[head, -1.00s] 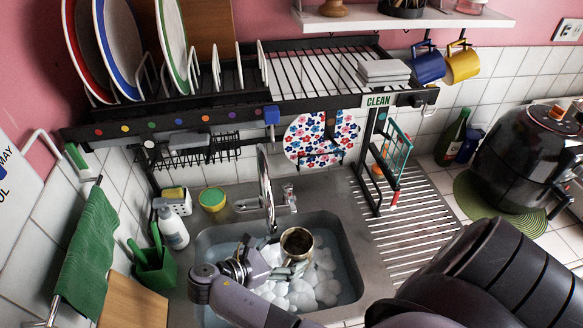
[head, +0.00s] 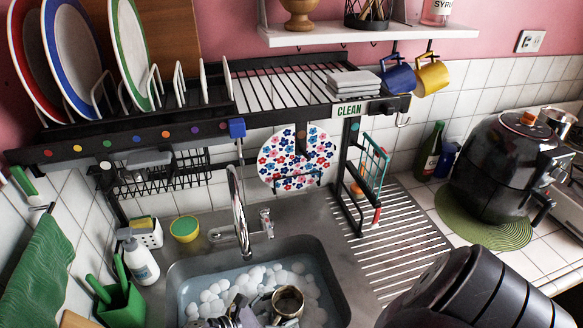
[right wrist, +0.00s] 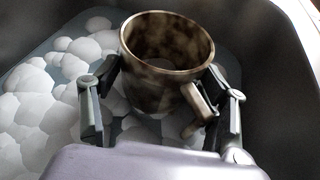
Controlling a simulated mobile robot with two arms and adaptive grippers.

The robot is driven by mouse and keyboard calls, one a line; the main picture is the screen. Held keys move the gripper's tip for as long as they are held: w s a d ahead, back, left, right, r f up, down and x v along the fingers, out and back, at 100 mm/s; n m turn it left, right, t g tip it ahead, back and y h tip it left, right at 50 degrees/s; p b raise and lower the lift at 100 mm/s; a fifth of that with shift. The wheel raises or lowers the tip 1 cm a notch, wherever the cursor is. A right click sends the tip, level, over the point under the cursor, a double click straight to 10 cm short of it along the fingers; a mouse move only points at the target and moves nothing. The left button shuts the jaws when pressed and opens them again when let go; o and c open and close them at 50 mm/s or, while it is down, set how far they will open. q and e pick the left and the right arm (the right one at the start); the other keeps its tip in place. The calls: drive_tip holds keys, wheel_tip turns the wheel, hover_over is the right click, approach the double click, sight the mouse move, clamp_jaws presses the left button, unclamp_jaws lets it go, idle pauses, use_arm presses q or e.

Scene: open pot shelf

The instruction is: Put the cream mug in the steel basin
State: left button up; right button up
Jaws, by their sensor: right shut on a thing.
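The mug (head: 287,303) is cream with heavy brown stains. It is upright, its mouth open to the camera, in the head view's lower middle. My right gripper (right wrist: 165,70) is shut on it, with one finger on each side of its body; the handle is by the right finger. The steel basin (head: 335,272) holds bluish water and white foam. The mug is within the basin's outline, over the foam; I cannot tell whether it touches the water or the bottom. My left gripper is not in view.
A tap (head: 240,215) rises behind the basin. A green caddy (head: 120,305) and a soap bottle (head: 142,260) stand to its left. The ribbed drainboard (head: 400,245) to the right is mostly clear. A dish rack (head: 290,85) hangs above.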

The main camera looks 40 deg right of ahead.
sight(299, 303)
drive_tip(key=shift+f, duration=0.2)
drive_tip(key=shift+d, duration=0.35)
drive_tip(key=d, duration=0.1)
drive_tip(key=s+d, duration=0.1)
drive_tip(key=d, duration=0.1)
drive_tip(key=shift+d+r, duration=0.1)
drive_tip(key=shift+d+f+b, duration=0.1)
drive_tip(key=shift+f+b, duration=0.4)
drive_tip(key=shift+f, duration=0.2)
drive_tip(key=shift+w, duration=0.1)
drive_tip(key=o, duration=1.9)
